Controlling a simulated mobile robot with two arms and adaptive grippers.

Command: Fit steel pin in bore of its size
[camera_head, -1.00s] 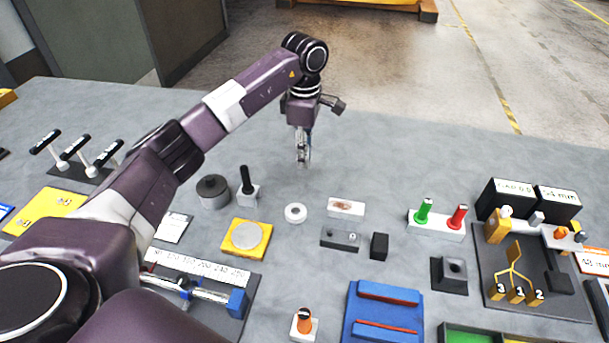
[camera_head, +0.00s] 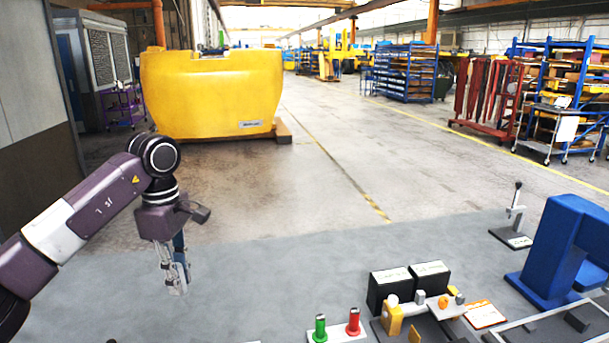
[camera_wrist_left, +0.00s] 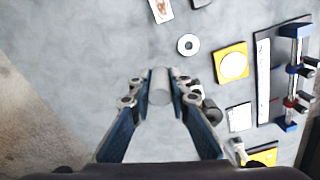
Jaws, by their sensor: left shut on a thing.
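My left gripper (camera_head: 176,288) hangs over the grey table at the left of the head view, fingers pointing down. In the left wrist view, its fingers (camera_wrist_left: 160,90) are shut on a plain grey cylinder (camera_wrist_left: 160,84), which looks like the steel pin. I see it nearly end-on, so its length is hidden. A white ring (camera_wrist_left: 188,45) with a round hole lies on the table, apart from the gripper. I cannot tell which bore matches the pin. My right gripper is in no view.
A white block (camera_head: 338,336) bears a green and a red peg. Black boxes (camera_head: 390,287) and a blue machine (camera_head: 552,250) stand to the right. A yellow plate (camera_wrist_left: 221,60) with a pale disc lies near the ring.

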